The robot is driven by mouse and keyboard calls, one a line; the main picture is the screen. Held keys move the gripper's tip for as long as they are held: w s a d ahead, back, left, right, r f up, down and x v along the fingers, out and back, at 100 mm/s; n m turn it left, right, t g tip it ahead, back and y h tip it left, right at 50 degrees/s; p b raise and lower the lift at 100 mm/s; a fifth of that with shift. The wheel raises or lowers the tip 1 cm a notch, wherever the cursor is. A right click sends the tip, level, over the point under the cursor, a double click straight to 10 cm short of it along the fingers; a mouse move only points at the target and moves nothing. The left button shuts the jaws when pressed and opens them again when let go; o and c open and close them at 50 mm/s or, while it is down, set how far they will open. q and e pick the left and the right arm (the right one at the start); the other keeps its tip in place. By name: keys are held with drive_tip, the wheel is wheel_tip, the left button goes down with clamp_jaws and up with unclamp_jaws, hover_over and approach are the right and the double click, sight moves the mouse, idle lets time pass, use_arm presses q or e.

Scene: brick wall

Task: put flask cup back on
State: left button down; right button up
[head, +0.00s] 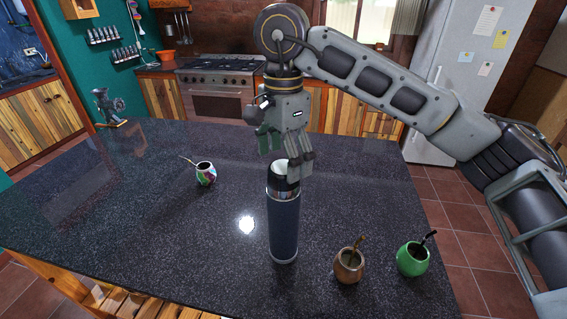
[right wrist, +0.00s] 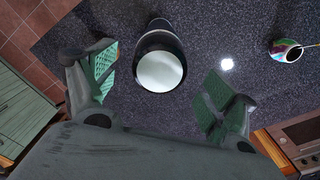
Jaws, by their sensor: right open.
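The flask (head: 284,225) stands upright near the middle of the dark countertop. It has a dark blue body, a silver band and a dark top section with a pale round end. In the right wrist view I look down on that pale, dark-rimmed top (right wrist: 161,71). I cannot tell whether this top is the cup or the flask's own lid, and no separate cup shows. My right gripper (head: 287,160) is open just above the flask top, pointing down. In the right wrist view its green-padded fingers (right wrist: 160,88) are on either side of the top, apart from it. My left gripper is out of view.
A brown mate gourd (head: 349,266) and a green one (head: 412,259) stand right of the flask near the counter's front edge. A multicoloured gourd (head: 206,173) stands to the left. A small metal device (head: 109,108) is at the far left.

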wheel_tip(320, 180, up, 10)
idle(0.8)
idle(1.0)
